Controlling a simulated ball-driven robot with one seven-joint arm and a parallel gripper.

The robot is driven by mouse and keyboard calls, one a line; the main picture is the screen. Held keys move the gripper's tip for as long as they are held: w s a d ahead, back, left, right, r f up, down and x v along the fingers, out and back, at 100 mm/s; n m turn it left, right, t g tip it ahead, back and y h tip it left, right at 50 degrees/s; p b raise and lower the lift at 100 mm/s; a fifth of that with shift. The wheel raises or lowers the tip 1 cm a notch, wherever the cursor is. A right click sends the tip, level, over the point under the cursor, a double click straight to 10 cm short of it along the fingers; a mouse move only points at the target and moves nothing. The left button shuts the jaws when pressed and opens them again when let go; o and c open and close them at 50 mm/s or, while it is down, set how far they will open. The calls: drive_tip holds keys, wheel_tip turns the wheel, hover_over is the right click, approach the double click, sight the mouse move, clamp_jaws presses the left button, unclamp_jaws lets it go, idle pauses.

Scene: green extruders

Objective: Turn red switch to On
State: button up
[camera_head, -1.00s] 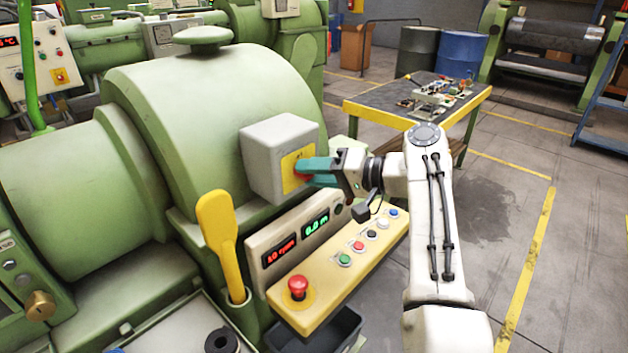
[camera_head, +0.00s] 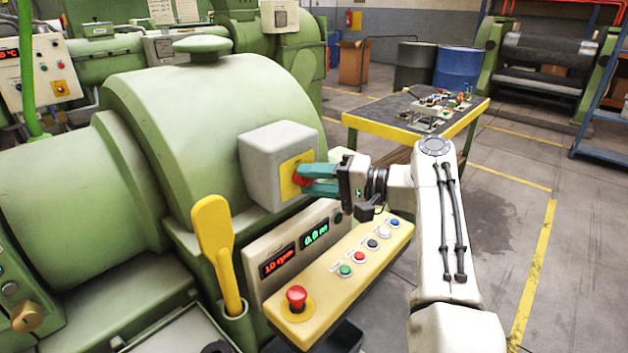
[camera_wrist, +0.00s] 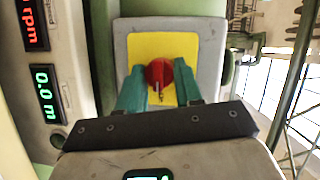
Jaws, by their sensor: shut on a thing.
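The red switch (camera_wrist: 158,74) is a round knob on a yellow plate (camera_wrist: 190,48) on the face of a grey box (camera_head: 266,163). The box is mounted on the green machine. In the head view the red switch (camera_head: 299,178) shows only partly behind the fingers. My gripper (camera_head: 312,180) has teal fingers and reaches the knob from the right. In the wrist view the gripper's fingers (camera_wrist: 160,92) stand on either side of the knob and are shut on it. On/Off lettering on the plate is not readable.
Below the box is a display panel (camera_head: 293,246) and a yellow console (camera_head: 340,275) with several buttons and a red emergency button (camera_head: 297,297). A yellow paddle (camera_head: 218,245) stands upright at left. A cluttered table (camera_head: 415,115) is behind; floor at right is clear.

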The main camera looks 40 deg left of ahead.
drive_tip(key=shift+w+f, duration=0.1)
drive_tip(key=o, duration=1)
drive_tip(key=b+v, duration=0.1)
drive_tip(key=v, duration=1)
